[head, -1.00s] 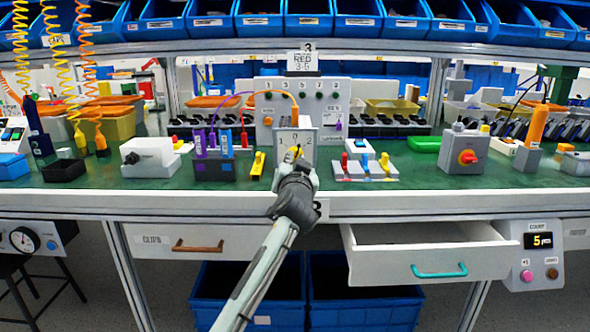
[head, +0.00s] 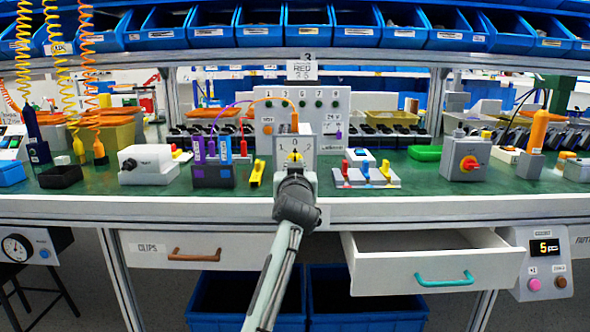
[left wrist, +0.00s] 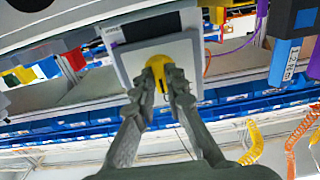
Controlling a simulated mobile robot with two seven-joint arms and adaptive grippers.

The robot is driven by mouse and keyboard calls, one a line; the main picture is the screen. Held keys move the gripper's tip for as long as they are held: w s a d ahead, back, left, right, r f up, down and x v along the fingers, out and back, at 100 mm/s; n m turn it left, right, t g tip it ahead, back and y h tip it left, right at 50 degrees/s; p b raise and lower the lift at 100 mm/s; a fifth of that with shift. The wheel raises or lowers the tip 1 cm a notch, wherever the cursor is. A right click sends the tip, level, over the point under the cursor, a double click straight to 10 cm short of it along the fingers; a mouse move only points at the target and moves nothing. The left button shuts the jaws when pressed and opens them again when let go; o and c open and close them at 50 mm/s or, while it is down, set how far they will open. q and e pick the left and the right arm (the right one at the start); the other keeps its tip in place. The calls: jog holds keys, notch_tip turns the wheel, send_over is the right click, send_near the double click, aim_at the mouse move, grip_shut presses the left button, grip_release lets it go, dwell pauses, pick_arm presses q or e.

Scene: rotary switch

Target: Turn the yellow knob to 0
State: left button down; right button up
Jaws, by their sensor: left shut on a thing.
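The yellow knob (head: 295,156) is on the front of a pale upright box (head: 306,144) at the middle of the bench. The box has a 0 at the top, a 1 at the left and a 2 at the right. My left gripper (head: 295,172) reaches up from below and covers the knob's lower part. The left wrist view, turned over, shows the knob (left wrist: 148,106) between the two fingers of my left gripper (left wrist: 161,72), shut on it. The knob looks about upright, toward the 0, but the fingers hide part of it. My right gripper is out of view.
A yellow-handled switch (head: 257,172) stands close left of the box, and a block with colored levers (head: 366,178) close right. A grey box with a red knob (head: 466,160) is further right. An open drawer (head: 430,255) juts out below the bench.

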pick_arm(q)
jog(key=shift+f, duration=0.1)
jog(key=c, duration=1.6)
grip_release()
jog(key=shift+o, duration=0.2)
jog(key=s, duration=1.2)
jog(key=shift+s, duration=0.1)
